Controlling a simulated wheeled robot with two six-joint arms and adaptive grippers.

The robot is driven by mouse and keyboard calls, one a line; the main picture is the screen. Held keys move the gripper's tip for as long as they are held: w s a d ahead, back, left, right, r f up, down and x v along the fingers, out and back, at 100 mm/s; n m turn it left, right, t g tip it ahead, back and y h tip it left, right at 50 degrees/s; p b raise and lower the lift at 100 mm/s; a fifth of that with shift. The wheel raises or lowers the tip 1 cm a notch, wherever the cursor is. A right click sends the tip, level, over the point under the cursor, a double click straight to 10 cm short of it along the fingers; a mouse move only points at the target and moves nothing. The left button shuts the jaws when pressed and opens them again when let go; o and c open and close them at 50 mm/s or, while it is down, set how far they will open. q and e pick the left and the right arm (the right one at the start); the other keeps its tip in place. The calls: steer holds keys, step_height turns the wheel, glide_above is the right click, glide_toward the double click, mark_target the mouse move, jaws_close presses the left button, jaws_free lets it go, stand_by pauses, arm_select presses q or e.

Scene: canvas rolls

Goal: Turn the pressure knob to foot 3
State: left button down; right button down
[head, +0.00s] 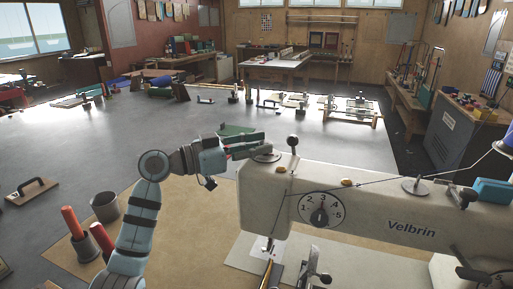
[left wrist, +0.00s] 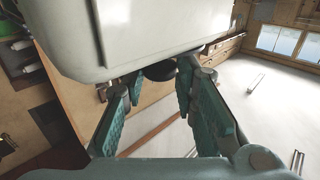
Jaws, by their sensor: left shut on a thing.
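The pale sewing machine (head: 380,215) has a dial numbered 1 to 5 on its front. A black pointer knob (head: 320,216) sits in the dial; its narrow end appears to point up, near 3. My left gripper (head: 257,149) is well away from this dial, at the top left end of the machine head. In the left wrist view, my fingers (left wrist: 158,82) are closed about a dark round knob (left wrist: 160,71) beside the pale machine head (left wrist: 140,35). The fingers partly hide that knob. My right gripper is not in view.
A black ball-topped post (head: 292,141) stands on the machine head close to my left gripper. A thread runs along the machine's top. A dark cup (head: 105,207) and red-handled tools (head: 72,222) stand at left.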

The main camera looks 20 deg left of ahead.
arm_select(q)
steer(key=c, duration=1.3)
jaws_free()
steer(key=v, duration=1.2)
steer(key=shift+d, duration=0.1)
